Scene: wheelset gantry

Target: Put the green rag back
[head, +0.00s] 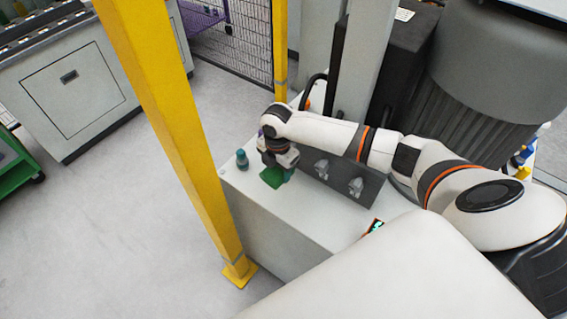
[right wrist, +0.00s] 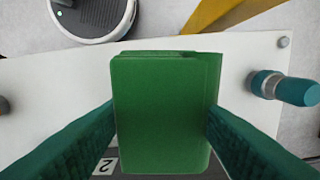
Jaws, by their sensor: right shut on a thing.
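The green rag (head: 272,177) is a folded green block near the far left corner of the white cabinet top (head: 310,215). In the right wrist view the green rag (right wrist: 160,110) fills the middle, between the two teal fingers. My right gripper (head: 278,165) points down and is shut on the rag; the fingers (right wrist: 160,130) touch its left and right sides. I cannot tell whether the rag touches the surface. My left gripper is not in view.
A yellow post (head: 175,130) rises left of the cabinet. A number label (right wrist: 105,166) lies near the left finger.

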